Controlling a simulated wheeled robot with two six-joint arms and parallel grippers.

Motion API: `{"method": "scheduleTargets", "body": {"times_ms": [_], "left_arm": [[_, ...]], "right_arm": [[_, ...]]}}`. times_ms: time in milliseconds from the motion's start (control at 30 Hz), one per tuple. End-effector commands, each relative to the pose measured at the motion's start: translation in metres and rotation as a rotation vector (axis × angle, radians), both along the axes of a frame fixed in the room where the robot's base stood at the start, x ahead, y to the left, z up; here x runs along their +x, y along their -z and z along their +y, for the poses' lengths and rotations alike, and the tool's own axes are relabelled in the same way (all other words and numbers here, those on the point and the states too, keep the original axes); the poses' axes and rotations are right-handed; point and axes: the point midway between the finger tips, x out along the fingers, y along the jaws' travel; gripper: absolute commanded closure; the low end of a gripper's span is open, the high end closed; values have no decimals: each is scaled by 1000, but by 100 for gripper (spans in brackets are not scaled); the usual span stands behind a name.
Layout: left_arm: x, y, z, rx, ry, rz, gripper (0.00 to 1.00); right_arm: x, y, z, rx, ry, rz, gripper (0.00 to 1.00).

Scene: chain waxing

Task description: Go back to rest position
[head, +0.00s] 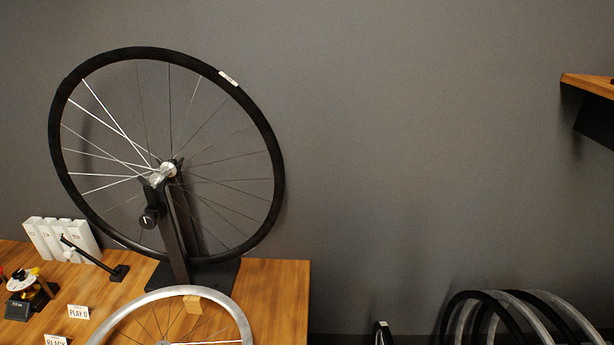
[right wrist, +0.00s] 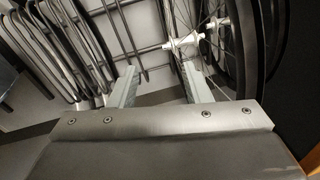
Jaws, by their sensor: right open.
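My right gripper (right wrist: 160,88) shows in the right wrist view with its two fingers apart and nothing between them. Beyond the fingers are a rack of metal bars (right wrist: 150,47) and wheels with a silver hub (right wrist: 187,42). No gripper shows in the head view, and my left gripper is in neither view.
A black-rimmed wheel (head: 272,130) stands in a truing stand (head: 180,245) on the wooden workbench (head: 285,290). A silver rim (head: 150,297) is at the bench front. Several rims (head: 470,300) stand at lower right. A wooden shelf (head: 590,82) juts in at upper right.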

Motion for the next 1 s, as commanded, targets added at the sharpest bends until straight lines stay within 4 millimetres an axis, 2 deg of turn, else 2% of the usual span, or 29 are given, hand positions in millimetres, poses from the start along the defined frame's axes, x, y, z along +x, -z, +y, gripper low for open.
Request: {"method": "scheduleTargets", "body": {"times_ms": [33, 100, 167, 267, 300, 367, 400, 500, 600, 700, 800, 1000], "left_arm": [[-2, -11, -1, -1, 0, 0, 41], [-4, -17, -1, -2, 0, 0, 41], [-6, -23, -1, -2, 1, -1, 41], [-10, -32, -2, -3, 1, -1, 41], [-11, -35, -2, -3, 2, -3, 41], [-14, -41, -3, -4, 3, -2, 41], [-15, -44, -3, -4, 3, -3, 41], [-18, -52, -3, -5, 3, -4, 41], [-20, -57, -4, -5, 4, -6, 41], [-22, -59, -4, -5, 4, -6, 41], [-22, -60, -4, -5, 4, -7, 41], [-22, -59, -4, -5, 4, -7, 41]], "right_arm": [[-25, 18, -4, -18, 12, 13, 56], [-57, 46, -9, -51, 19, 9, 56], [-87, 68, -13, -80, 16, 6, 56], [-143, 98, -16, -126, 1, 5, 56], [-168, 108, -16, -141, -9, 4, 56], [-205, 121, -15, -164, -29, 1, 56], [-230, 127, -13, -177, -45, 0, 56], [-287, 138, -7, -200, -86, -5, 56], [-332, 142, 1, -211, -124, -14, 56], [-360, 143, 7, -214, -150, -23, 56], [-374, 144, 11, -216, -163, -27, 56], [-376, 145, 11, -216, -166, -30, 56]]}}
